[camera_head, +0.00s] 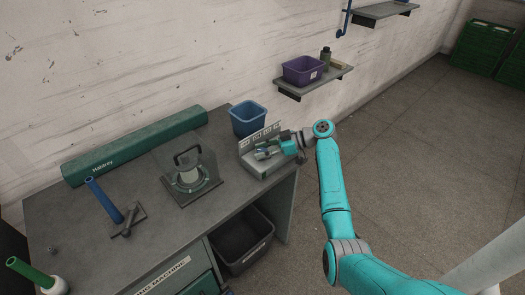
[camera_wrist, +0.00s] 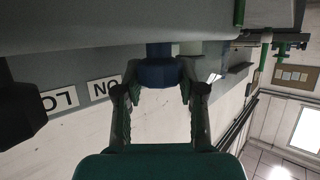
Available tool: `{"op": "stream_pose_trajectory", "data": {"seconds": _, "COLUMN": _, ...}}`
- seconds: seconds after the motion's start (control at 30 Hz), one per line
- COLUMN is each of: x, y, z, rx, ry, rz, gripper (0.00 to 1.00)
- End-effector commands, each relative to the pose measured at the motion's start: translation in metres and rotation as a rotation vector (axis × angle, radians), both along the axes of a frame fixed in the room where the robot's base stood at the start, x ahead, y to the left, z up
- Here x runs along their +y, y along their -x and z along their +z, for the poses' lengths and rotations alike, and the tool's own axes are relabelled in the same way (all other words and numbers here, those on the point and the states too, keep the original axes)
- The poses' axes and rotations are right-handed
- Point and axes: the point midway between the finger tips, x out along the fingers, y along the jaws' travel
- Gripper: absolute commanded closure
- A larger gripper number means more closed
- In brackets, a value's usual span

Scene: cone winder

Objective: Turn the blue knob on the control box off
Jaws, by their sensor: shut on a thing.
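The grey control box (camera_head: 256,168) sits at the right end of the workbench in the head view, with a labelled panel along its back. In the wrist view the blue knob (camera_wrist: 160,72) sits between the two fingertips of my gripper (camera_wrist: 160,88). My gripper is shut on the knob, one finger on each side. An upside-down "ON" label (camera_wrist: 104,88) is left of the knob. In the head view my gripper (camera_head: 268,153) reaches over the box from the right and hides part of it. The knob's turned position cannot be told.
A black part (camera_wrist: 18,105) is at the left in the wrist view. A blue bin (camera_head: 248,119) stands behind the control box. A clear-covered fixture (camera_head: 188,182) is left of it. A shelf with a purple bin (camera_head: 303,69) is on the wall.

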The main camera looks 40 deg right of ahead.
Motion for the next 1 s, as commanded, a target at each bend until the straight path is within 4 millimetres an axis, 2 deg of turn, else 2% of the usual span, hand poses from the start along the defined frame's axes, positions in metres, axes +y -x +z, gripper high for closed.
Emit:
{"op": "stream_pose_trajectory", "data": {"seconds": 0.23, "x": 0.000, "y": 0.000, "z": -0.002, "rx": 0.004, "ry": -0.001, "rz": 0.000, "gripper": 0.96}}
{"op": "stream_pose_trajectory", "data": {"seconds": 0.27, "x": 0.000, "y": 0.001, "z": -0.002, "rx": 0.004, "ry": -0.001, "rz": 0.000, "gripper": 0.58}}
{"op": "stream_pose_trajectory", "data": {"seconds": 0.3, "x": 0.000, "y": 0.001, "z": -0.002, "rx": 0.004, "ry": -0.001, "rz": 0.000, "gripper": 0.48}}
{"op": "stream_pose_trajectory", "data": {"seconds": 0.37, "x": 0.000, "y": 0.001, "z": -0.002, "rx": 0.003, "ry": 0.000, "rz": 0.000, "gripper": 0.35}}
{"op": "stream_pose_trajectory", "data": {"seconds": 0.77, "x": -0.004, "y": 0.003, "z": 0.001, "rx": 0.001, "ry": 0.000, "rz": -0.001, "gripper": 0.35}}
{"op": "stream_pose_trajectory", "data": {"seconds": 1.0, "x": -0.030, "y": 0.026, "z": 0.015, "rx": -0.001, "ry": 0.001, "rz": -0.005, "gripper": 0.35}}
